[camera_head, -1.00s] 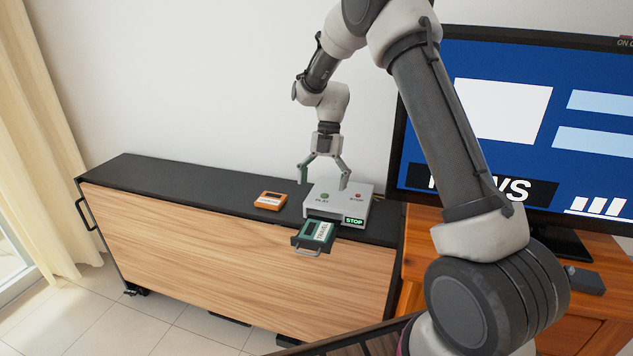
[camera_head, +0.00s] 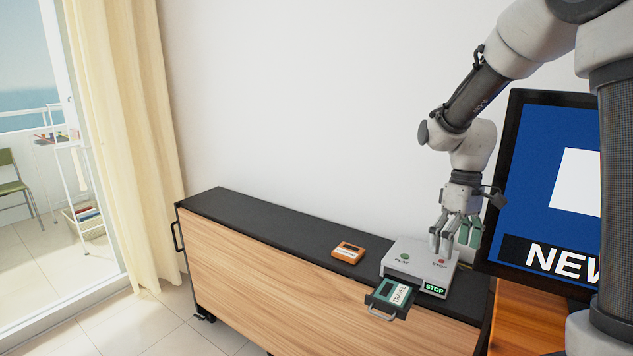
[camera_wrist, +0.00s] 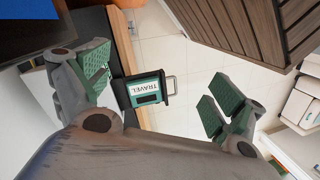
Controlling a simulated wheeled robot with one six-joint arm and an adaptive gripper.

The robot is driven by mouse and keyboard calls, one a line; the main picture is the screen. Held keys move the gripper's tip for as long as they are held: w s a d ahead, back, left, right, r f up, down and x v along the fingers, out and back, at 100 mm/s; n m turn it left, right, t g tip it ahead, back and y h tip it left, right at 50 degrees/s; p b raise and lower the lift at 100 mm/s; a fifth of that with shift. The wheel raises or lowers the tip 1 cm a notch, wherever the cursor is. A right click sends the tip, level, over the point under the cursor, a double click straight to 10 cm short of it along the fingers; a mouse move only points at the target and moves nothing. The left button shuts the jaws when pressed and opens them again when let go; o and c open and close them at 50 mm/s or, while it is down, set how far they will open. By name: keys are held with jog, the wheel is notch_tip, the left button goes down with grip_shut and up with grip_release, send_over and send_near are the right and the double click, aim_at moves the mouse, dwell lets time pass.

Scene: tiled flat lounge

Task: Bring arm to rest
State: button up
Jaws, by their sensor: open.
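My gripper (camera_head: 455,236) is open and empty. In the head view it hangs just above the right part of the white player (camera_head: 419,262), close to the television. The player sits on the black cabinet top, with a PLAY button, a STOP button and a lit green STOP display. Its drawer is out at the front and holds a green cassette (camera_head: 393,293) labelled TRAVEL. In the wrist view the green-padded fingers (camera_wrist: 160,97) are spread wide, and the TRAVEL cassette (camera_wrist: 144,89) shows below, between them. An orange cassette (camera_head: 348,252) lies on the cabinet left of the player.
The long cabinet (camera_head: 255,225) has a dark top, mostly bare to the left. The television (camera_head: 535,235) stands close on the right, on a wooden stand (camera_head: 530,318). A curtain (camera_head: 125,130) and a balcony door are at the left. Slatted furniture (camera_wrist: 235,35) shows in the wrist view.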

jog(key=s+d+r+m+t, duration=0.3)
jog(key=s+r, duration=0.3)
jog(key=s, duration=0.3)
jog(key=s+d+r+m+t, duration=0.2)
jog(key=s+r, duration=0.4)
jog(key=s, duration=0.3)
jog(key=shift+s+d+m+t+h, duration=0.25)
jog(key=shift+d+m+t+h, duration=0.15)
jog(key=shift+m+t, duration=0.35)
